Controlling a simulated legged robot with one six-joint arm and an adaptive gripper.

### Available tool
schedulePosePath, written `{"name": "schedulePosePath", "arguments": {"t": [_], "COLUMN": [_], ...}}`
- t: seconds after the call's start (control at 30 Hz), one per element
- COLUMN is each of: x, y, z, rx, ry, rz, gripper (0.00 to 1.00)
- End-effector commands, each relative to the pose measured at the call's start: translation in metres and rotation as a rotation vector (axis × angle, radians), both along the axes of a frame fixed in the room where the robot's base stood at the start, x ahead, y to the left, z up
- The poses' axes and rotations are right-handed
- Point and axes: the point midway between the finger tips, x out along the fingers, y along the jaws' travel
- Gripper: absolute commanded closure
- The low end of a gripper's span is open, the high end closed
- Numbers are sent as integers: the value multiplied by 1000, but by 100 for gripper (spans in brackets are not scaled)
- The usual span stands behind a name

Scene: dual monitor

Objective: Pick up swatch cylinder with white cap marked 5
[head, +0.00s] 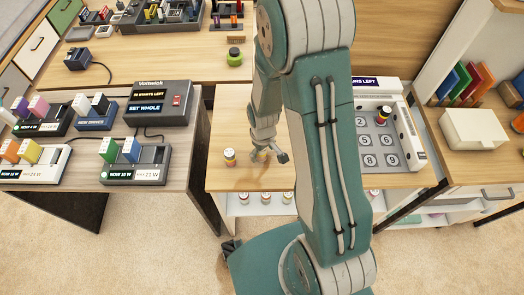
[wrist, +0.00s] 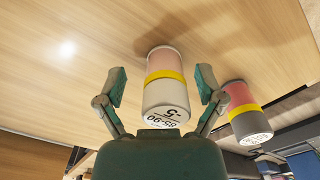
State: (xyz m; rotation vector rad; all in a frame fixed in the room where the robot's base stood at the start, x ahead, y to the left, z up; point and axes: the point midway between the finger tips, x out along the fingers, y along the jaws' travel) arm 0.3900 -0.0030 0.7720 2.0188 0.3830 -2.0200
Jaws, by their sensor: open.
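In the head view my gripper (head: 269,153) is open low over the wooden table (head: 225,120). A small cylinder (head: 230,157) stands to its left; I cannot tell whether it is the same one.
A second cylinder (wrist: 243,110), red, yellow and dark grey with a white cap, is at the right in the wrist view. More cylinders (head: 265,197) stand on the shelf below.

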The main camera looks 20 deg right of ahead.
Motion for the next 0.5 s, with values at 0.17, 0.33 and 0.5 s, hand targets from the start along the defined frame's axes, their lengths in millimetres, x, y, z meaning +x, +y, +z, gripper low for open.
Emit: {"name": "schedulePosePath", "arguments": {"t": [0.17,0.33,0.5], "x": [0,0,0], "y": [2,2,2], "z": [0,0,0], "rx": [-2,-2,-1], "ry": [-1,0,1], "rz": [1,1,1], "gripper": [44,98,98]}}
